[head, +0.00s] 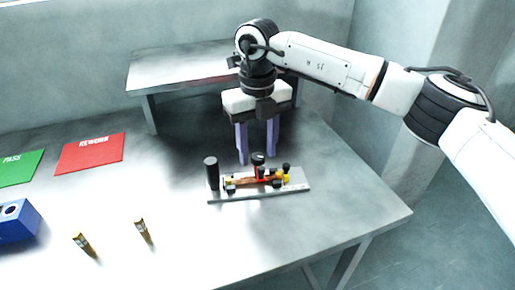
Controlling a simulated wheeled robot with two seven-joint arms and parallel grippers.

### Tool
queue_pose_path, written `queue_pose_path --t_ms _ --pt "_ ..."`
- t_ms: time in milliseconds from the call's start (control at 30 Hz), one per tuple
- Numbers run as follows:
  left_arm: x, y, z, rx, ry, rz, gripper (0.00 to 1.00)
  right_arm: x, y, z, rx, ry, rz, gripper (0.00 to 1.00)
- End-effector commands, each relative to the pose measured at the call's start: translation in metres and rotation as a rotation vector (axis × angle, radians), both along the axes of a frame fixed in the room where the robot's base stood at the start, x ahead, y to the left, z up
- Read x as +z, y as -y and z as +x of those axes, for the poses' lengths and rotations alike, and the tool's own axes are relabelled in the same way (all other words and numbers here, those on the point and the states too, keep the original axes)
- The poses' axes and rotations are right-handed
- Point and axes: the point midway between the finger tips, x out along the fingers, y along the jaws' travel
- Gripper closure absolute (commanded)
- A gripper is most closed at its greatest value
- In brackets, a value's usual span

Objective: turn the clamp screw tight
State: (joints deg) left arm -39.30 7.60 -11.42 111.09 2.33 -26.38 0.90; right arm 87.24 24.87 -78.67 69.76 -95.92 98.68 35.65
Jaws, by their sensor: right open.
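A clamp fixture sits on a light grey base plate (300,184) on the table. A black knob (258,158) tops a red upright part in its middle and looks like the clamp screw. Yellow and black parts and a brown piece (243,181) lie around it. My right gripper (256,153) points down with its two purple fingers apart and empty. Its fingertips are just behind or above the knob in the picture; I cannot tell the exact gap or whether they touch. My left gripper is out of view.
A tall black cylinder (211,172) stands at the plate's left end. Two small brass-coloured pieces (84,244) (145,231) stand at the front left. A blue block (14,222), green PASS mat (20,168) and red REWORK mat (90,153) are left. A raised metal shelf (180,65) is behind.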

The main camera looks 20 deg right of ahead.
Motion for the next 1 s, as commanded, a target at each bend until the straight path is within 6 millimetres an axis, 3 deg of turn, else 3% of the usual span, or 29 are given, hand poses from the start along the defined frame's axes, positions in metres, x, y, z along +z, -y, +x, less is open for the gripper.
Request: queue_pose_path --t_ms 500,700,1000 --pt "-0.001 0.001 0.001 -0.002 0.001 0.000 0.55 0.089 -0.001 0.001 0.000 0.003 0.001 0.56" --pt "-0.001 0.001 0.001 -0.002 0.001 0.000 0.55 0.100 0.000 0.000 0.001 0.002 0.001 0.56" --pt "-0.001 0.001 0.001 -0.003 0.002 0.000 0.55 0.099 0.000 0.000 0.008 0.002 0.004 0.56"
